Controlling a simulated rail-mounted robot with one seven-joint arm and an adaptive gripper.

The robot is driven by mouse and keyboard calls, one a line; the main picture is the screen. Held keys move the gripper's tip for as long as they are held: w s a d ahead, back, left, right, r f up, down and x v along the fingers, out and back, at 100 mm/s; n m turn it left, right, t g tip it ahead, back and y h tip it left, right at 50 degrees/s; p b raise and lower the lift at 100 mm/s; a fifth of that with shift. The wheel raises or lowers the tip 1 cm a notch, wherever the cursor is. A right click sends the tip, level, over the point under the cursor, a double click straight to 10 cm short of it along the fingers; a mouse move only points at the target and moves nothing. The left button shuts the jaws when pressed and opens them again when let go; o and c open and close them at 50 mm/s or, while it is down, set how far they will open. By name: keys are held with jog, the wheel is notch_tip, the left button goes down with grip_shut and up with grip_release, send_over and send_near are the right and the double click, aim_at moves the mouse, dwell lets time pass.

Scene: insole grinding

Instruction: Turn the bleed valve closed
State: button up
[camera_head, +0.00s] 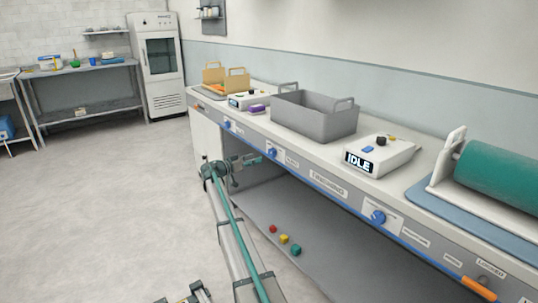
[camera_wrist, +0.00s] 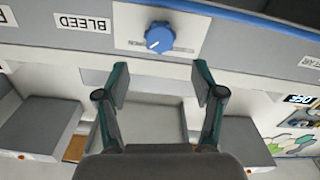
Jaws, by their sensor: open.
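The bleed valve is a blue round knob (camera_wrist: 159,37) with a white pointer mark, set on a white plate in the grey panel. A BLEED label (camera_wrist: 87,23) is to its left in the wrist view. My gripper (camera_wrist: 160,82) is open and empty, with its two fingers spread either side of the knob's line and the knob beyond the tips, apart from them. In the head view my gripper (camera_head: 250,161) is at the bench front, close to a blue knob (camera_head: 272,152) that appears to be this valve.
Other blue knobs (camera_head: 227,125) (camera_head: 377,217) are on the same bench front. A grey bin (camera_head: 315,120) and a white device reading IDLE (camera_head: 380,155) stand on top. Small coloured blocks (camera_head: 284,239) lie on the lower shelf. The floor at left is clear.

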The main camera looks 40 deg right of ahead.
aim_at(270, 153)
jog(key=d, duration=0.9)
jog(key=shift+s+d, duration=0.1)
jog(key=shift+d, duration=0.1)
jog(key=shift+c, duration=0.2)
jog(key=c, duration=1.1)
